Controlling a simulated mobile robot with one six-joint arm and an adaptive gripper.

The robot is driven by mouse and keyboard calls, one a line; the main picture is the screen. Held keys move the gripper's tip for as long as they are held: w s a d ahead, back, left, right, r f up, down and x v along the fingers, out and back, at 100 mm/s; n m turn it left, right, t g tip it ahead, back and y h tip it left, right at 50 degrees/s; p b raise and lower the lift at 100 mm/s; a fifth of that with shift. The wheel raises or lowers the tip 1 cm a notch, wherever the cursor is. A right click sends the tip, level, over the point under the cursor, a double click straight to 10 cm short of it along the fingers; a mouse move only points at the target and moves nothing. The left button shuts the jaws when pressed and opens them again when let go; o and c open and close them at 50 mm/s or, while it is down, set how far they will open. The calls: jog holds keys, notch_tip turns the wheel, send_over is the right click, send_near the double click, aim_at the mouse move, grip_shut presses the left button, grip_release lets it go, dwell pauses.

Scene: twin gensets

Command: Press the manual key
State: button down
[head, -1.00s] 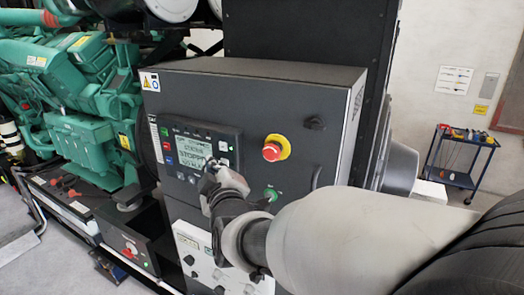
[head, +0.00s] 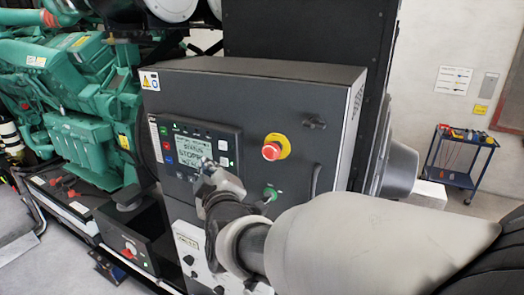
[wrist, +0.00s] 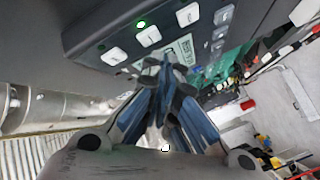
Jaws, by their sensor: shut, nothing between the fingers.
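The control panel (head: 195,150) is a dark module with a lit grey screen (head: 192,152), on the front of a dark grey cabinet. Coloured keys run down its left side and pale keys (head: 223,145) down its right. Key markings are too small to read, so I cannot tell which is the manual key. In the wrist view, several white keys (wrist: 148,36) line the panel edge, with a lit green lamp (wrist: 141,24). My gripper (head: 207,166) is shut and empty, its fingertips (wrist: 160,62) close in front of the panel's lower part; contact cannot be told.
A red emergency stop (head: 271,151) on a yellow ring and a green-lit knob (head: 270,193) are to the right. A lower panel with knobs (head: 190,250) sits below. The green engine (head: 80,110) stands left, a blue trolley (head: 462,160) far right.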

jog(key=s+a+p, duration=0.1)
jog(key=s+a, duration=0.1)
jog(key=s, duration=0.3)
jog(key=shift+s+a, duration=0.15)
jog(key=shift+s, duration=0.2)
dwell(0.3)
dwell(0.4)
jog(key=s+d+f+m+g+h+b, duration=0.1)
jog(key=s+d+f+m+g+b, duration=0.2)
jog(key=d+f+b, duration=0.45)
jog(key=s+d+f+m+g+h+b, duration=0.1)
jog(key=s+d+f+m+g+b, duration=0.15)
jog(key=d+f+b, duration=0.5)
jog(key=s+d+f+m+g+h+b, duration=0.4)
jog(key=s+d+f+m+b, duration=0.5)
jog(key=s+d+f, duration=0.8)
notch_tip(320, 180, down, 3)
jog(key=shift+s+d+r+g+h, duration=0.1)
jog(key=shift+s+d+g+h, duration=0.3)
jog(key=shift+s+g, duration=0.5)
